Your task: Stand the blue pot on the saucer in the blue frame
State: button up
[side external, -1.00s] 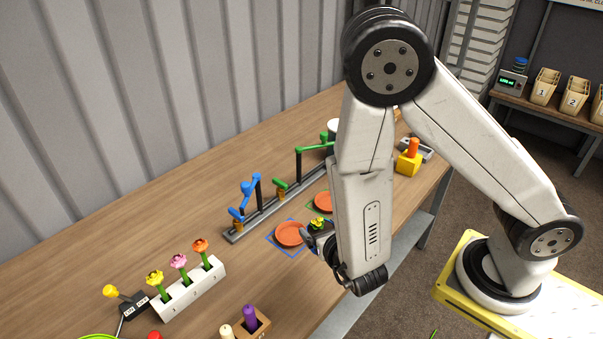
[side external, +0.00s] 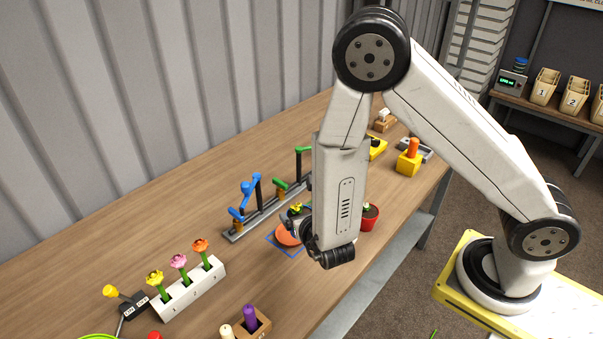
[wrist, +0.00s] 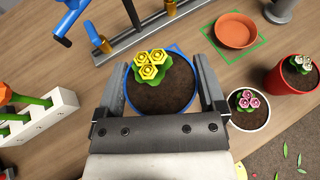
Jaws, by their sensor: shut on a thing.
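The blue pot (wrist: 160,98) holds dark soil and yellow flowers. In the wrist view my gripper (wrist: 160,80) has one finger on each side of it and is shut on it. In the side view the flowers (side external: 296,208) show just beyond my gripper (side external: 300,222), which hides most of the pot. The orange saucer (side external: 284,238) lies in the blue frame (side external: 271,239), with the pot over it or at its far edge. I cannot tell whether pot and saucer touch. The wrist view hides this saucer behind the pot and gripper.
A blue lever (wrist: 70,17) on a grey rail (wrist: 133,41) stands close beyond the pot. An orange saucer (wrist: 236,31) lies in a green frame. A white pot (wrist: 249,110) with pink flowers and a red pot (wrist: 290,78) stand to the right. A numbered flower block (wrist: 37,120) is left.

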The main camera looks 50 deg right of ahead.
aim_at(290, 211)
jog(key=w+d, duration=0.2)
jog(key=w, duration=0.3)
jog(key=shift+w+d, duration=0.3)
jog(key=shift+d, duration=0.1)
jog(key=shift+f, duration=0.2)
jog(key=shift+f, duration=2.1)
jog(key=shift+f, duration=1.75)
jog(key=shift+f, duration=0.15)
jog(key=o, duration=1)
jog(key=shift+o, duration=0.2)
